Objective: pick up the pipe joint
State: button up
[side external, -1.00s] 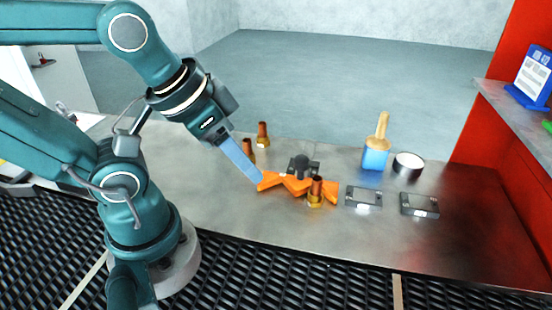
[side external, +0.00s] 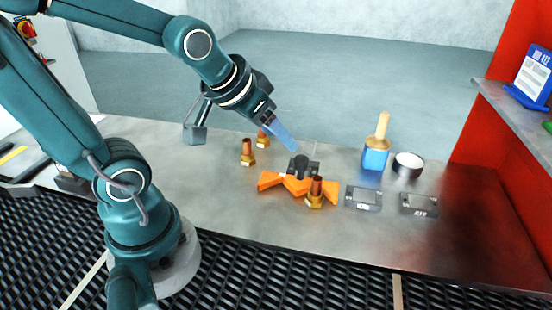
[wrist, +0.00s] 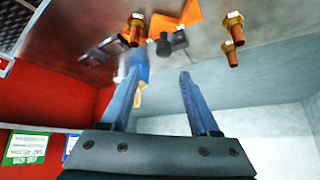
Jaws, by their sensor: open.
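Three brass-and-copper pipe joints stand upright on the metal table, each a copper tube on a hex base. One (side external: 315,193) is at the front beside the orange pieces; two others (side external: 247,153) (side external: 262,138) stand at the back left. The frames do not show which is meant. In the wrist view one (wrist: 134,29) is left of the orange piece and two (wrist: 233,24) (wrist: 232,53) are at the right. My gripper (side external: 293,147) is open above the table, near a dark grey domed part (side external: 302,167). Nothing sits between its fingers (wrist: 160,73).
Orange angled pieces (side external: 270,180) lie around the domed part. Two grey boxes (side external: 363,198) (side external: 419,205) lie to the right. A blue brush with a wooden handle (side external: 376,158) and a black round container (side external: 408,165) stand behind them. The table's right end is clear.

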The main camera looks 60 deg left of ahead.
jog(key=w+a+f+n+t+y, duration=0.2)
jog(key=w+a+f+n, duration=0.15)
jog(key=w+a, duration=0.6)
jog(key=y, duration=0.2)
send_over(260, 137)
jog(key=d, duration=0.3)
jog(key=shift+n+t, duration=0.3)
jog(key=shift+n, duration=0.05)
jog(key=f, duration=0.2)
jog(key=w+f, duration=0.1)
jog(key=f, duration=0.1)
jog(key=shift+a+f, duration=0.1)
jog(key=shift+f, duration=0.15)
jog(key=shift+s+a+f+n+t+y, duration=0.2)
jog(key=shift+s+a+f+y, duration=0.1)
jog(key=shift+a+f, duration=0.35)
jog(key=shift+s+a+f+n+t+y, duration=0.1)
jog(key=shift+s+a+f+n+y, duration=0.15)
jog(key=shift+a+f, duration=0.35)
jog(key=shift+s+f, duration=0.1)
jog(key=shift+f, duration=0.4)
jog(key=shift+x, duration=2.4)
jog(key=shift+d+r, duration=0.1)
grip_shut()
